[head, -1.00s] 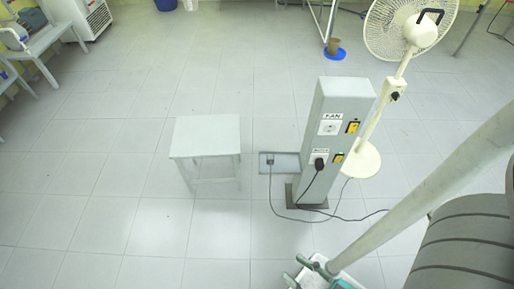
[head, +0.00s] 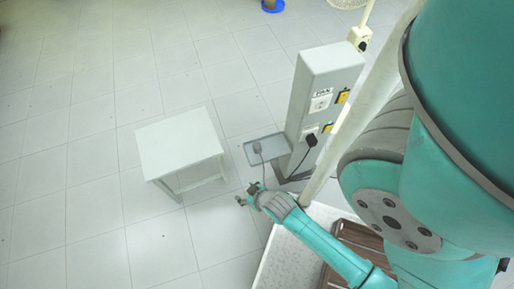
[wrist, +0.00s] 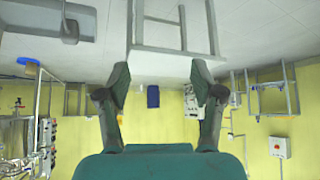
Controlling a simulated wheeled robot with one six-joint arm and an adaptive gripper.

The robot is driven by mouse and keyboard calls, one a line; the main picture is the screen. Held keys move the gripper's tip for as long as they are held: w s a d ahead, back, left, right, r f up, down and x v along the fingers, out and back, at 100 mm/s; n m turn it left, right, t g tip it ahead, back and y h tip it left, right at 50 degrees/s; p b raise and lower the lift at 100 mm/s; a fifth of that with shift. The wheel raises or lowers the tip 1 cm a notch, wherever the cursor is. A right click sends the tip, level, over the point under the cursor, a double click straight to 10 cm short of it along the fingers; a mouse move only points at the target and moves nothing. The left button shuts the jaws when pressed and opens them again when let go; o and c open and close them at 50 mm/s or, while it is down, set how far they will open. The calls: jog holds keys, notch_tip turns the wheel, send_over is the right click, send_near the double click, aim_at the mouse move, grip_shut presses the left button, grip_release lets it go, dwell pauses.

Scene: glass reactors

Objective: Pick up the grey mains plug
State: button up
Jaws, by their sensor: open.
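The grey mains plug (head: 257,147) lies on a small grey tray (head: 279,143) beside the socket pillar, with a dark cord running from it. My gripper (head: 246,194) is in front of the tray, nearer the camera, apart from the plug. In the wrist view my gripper (wrist: 160,83) has its two fingers spread wide, with nothing between them. I cannot make out the grey plug in the wrist view.
A grey pillar (head: 322,90) with sockets, yellow switches and a black plug (head: 311,141) stands right of the tray. A pale stool (head: 180,143) stands left of it. A slatted brown surface (head: 362,248) lies under my arm. The floor at left is clear.

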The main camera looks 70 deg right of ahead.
jog(key=w+d+f+m+g, duration=0.25)
jog(key=w+d+f, duration=0.2)
jog(key=d, duration=0.35)
jog(key=m+g+y, duration=0.3)
jog(key=g, duration=0.2)
send_near(257, 145)
jog(key=shift+s+a, duration=0.1)
jog(key=shift+a, duration=0.4)
jog(key=shift+d+f, duration=0.15)
jog(key=shift+d, duration=0.05)
jog(key=f, duration=1)
jog(key=shift+d+f, duration=0.2)
jog(key=shift+d, duration=0.1)
jog(key=shift+c, duration=0.3)
grip_shut()
